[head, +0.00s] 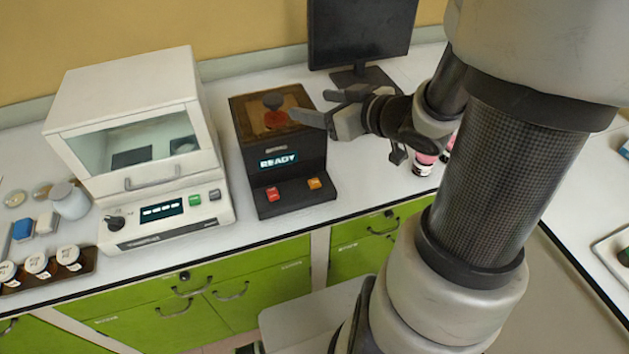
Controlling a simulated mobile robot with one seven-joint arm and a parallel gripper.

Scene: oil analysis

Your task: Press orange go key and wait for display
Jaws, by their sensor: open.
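The black analyzer (290,170) stands on the white bench near the picture's middle. Its display (278,160) reads READY in lit letters. The orange key (314,184) is on its sloped front panel, to the right of a red key (273,194). Under its brownish see-through lid a dark and reddish object (273,109) shows. My gripper (308,106) is open and empty. It is above the right side of the analyzer, up and behind the orange key, with its fingers pointing left. It looks apart from the key; whether it touches the lid I cannot tell.
A white instrument (140,140) with a glass window stands left of the analyzer. A black monitor (360,35) is behind. Small pink-and-white bottles (424,163) stand right, partly behind my arm. A rack of jars (45,268) is at far left. Green drawers (240,290) are below the bench edge.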

